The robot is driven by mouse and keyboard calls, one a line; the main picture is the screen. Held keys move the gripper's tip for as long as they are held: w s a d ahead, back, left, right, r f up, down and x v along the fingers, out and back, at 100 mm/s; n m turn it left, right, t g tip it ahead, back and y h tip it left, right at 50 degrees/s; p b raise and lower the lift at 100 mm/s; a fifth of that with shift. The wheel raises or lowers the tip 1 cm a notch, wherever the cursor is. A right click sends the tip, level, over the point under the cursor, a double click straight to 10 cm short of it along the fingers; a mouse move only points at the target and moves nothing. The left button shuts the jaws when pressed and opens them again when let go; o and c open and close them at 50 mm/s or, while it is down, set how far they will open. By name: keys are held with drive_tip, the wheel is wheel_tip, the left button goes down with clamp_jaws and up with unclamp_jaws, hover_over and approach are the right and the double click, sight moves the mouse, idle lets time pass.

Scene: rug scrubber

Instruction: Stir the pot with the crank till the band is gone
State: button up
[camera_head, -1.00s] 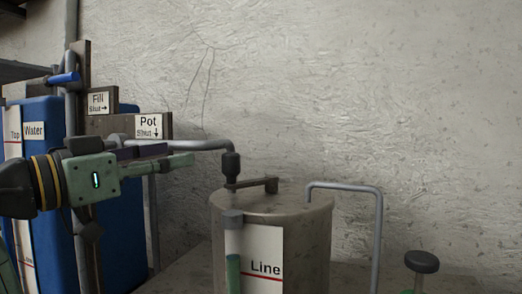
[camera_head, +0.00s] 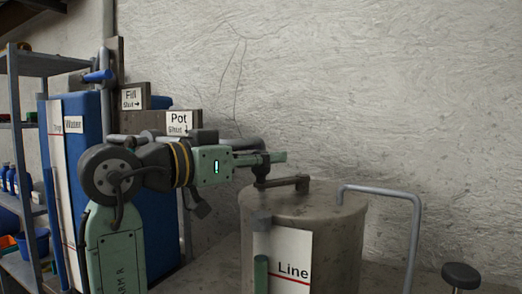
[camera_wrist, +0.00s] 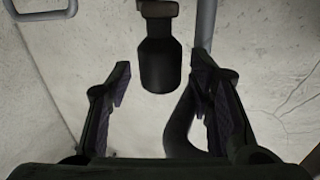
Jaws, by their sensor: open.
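The pot (camera_head: 340,228) is a grey metal drum with a flat lid, below and right of my gripper. Its crank (camera_head: 285,182) is a flat bar on the lid with an upright dark knob at its left end. In the wrist view the black knob (camera_wrist: 160,62) stands between the two fingertips, with a gap on both sides. My gripper (camera_head: 272,157) is open at the knob in the head view and hides part of it. The pot's front gauge (camera_head: 261,275) shows green beside a "Line" label; I cannot make out a band.
A bent grey pipe (camera_head: 412,225) rises right of the pot. A black-topped knob (camera_head: 461,276) is at lower right. A shelf (camera_head: 45,65) stands far left.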

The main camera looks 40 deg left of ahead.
drive_tip(key=shift+w, duration=0.1)
drive_tip(key=shift+c, duration=0.2)
clamp_jaws()
idle(0.5)
